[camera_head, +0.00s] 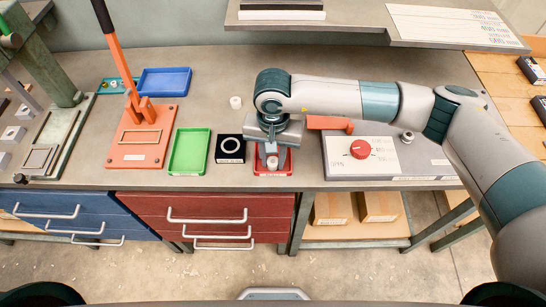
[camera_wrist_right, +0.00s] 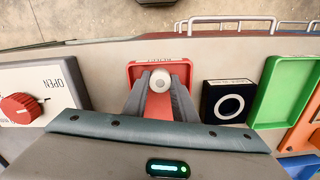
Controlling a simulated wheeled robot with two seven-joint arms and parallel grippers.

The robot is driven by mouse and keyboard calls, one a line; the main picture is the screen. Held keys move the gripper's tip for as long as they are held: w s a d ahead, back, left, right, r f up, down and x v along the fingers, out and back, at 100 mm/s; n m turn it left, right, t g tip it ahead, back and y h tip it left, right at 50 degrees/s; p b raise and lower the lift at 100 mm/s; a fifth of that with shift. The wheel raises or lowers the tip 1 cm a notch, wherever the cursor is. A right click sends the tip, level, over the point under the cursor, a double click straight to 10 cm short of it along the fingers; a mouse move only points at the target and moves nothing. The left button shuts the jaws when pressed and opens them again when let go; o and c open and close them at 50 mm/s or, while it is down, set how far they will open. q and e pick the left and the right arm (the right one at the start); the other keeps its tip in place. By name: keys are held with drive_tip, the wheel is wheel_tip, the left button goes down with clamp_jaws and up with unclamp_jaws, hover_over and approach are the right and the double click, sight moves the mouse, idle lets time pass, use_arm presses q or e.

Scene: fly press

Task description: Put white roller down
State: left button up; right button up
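My right gripper (camera_head: 272,160) points down over a small red tray (camera_head: 286,169) near the bench's front edge. In the right wrist view the white roller (camera_wrist_right: 160,80) sits between the fingertips, end towards the camera, and the fingers appear closed on its sides. The red tray (camera_wrist_right: 184,70) lies around and below it. I cannot tell whether the roller touches the tray's floor. Another small white cylinder (camera_head: 235,102) stands on the bench further back. My left gripper is not in view.
Left of the red tray are a black block with a white ring (camera_head: 230,148), a green tray (camera_head: 189,151), and an orange press with a lever (camera_head: 140,136). A blue tray (camera_head: 165,81) lies behind. A panel with a red knob (camera_head: 361,149) is at the right.

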sight(273, 161)
drive_tip(key=o, duration=0.4)
drive_tip(key=shift+r, duration=0.15)
drive_tip(key=shift+r+p, duration=0.1)
drive_tip(key=shift+p, duration=0.3)
drive_tip(key=shift+r+b, duration=0.2)
drive_tip(key=shift+b, duration=0.1)
wheel_tip(273, 161, up, 12)
drive_tip(key=b, duration=0.4)
drive_tip(key=shift+f, duration=0.25)
